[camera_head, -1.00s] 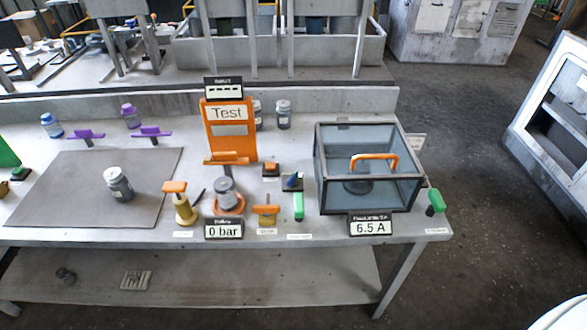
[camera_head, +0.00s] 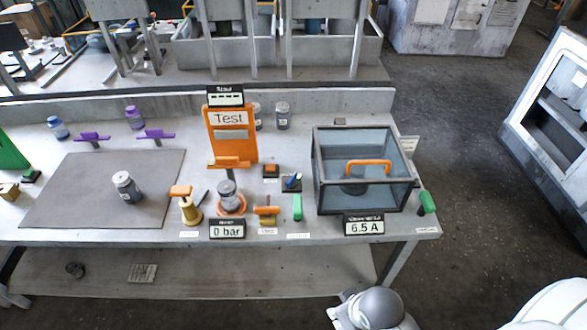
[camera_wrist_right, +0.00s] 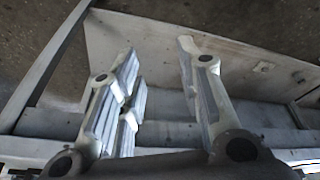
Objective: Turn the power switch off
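A green handle (camera_head: 427,203) stands at the right front corner of the workbench, beside the glass box. A second green handle (camera_head: 297,207) stands left of the box, near the front edge. Their labels are too small to read, so I cannot tell which one is the power switch. The display (camera_head: 364,226) in front of the box reads 6.5 A. My right gripper (camera_wrist_right: 157,55) shows in the right wrist view with its fingers apart and nothing between them. In the head view my right arm is at the bottom right, below the bench edge, apart from both handles. My left gripper is not in view.
The glass box (camera_head: 330,200) has an orange handle on top. An orange test stand (camera_head: 231,145), a 0 bar display (camera_head: 227,230), an orange-topped valve (camera_head: 267,213) and a bottle (camera_head: 127,187) on a grey mat (camera_head: 70,200) stand to the left. Floor right of the bench is clear.

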